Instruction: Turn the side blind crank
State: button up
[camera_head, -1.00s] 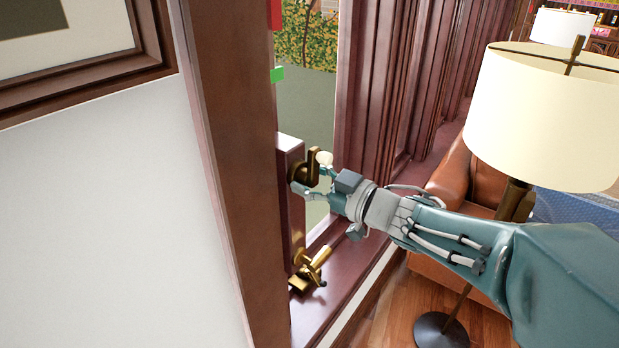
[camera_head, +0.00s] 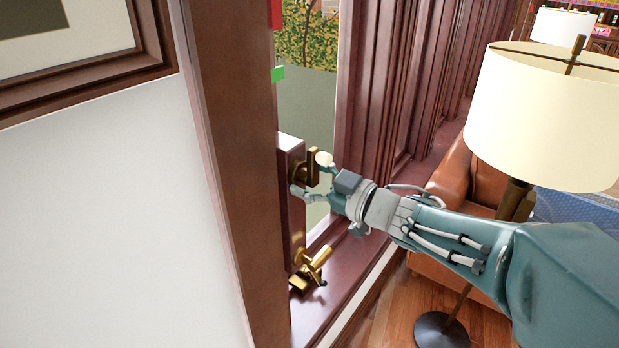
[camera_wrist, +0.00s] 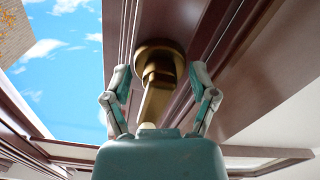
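The brass crank (camera_head: 312,168) sits on the side of a dark wooden post in the window frame. In the wrist view its round base and arm (camera_wrist: 158,95) point toward my gripper, with a pale knob (camera_wrist: 147,126) at the near end. My gripper (camera_head: 308,177) is at the crank in the head view. In the wrist view the two fingers of my gripper (camera_wrist: 160,84) are spread on either side of the crank arm, with gaps visible on both sides. Part of the knob is hidden behind my gripper's body.
A second brass fitting (camera_head: 308,270) sits lower, by the sill. A wide wooden upright (camera_head: 235,160) stands left of the crank. Green (camera_head: 277,74) and red (camera_head: 275,14) blocks show above. A floor lamp (camera_head: 545,120) and leather chair (camera_head: 465,190) stand at right, near my arm.

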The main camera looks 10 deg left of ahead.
jog(key=v, duration=1.2)
jog(key=shift+f, duration=0.1)
jog(key=w+d+m+t+h, duration=0.3)
jog(key=d+m+t+h, duration=0.5)
jog(key=d+m+h, duration=0.55)
jog(key=s+d+f+m+g+h, duration=0.1)
jog(key=s+f+g, duration=0.3)
jog(key=s, duration=0.5)
jog(key=s+d+f+m+g+h, duration=0.2)
jog(key=s+f+g, duration=0.3)
jog(key=s, duration=0.4)
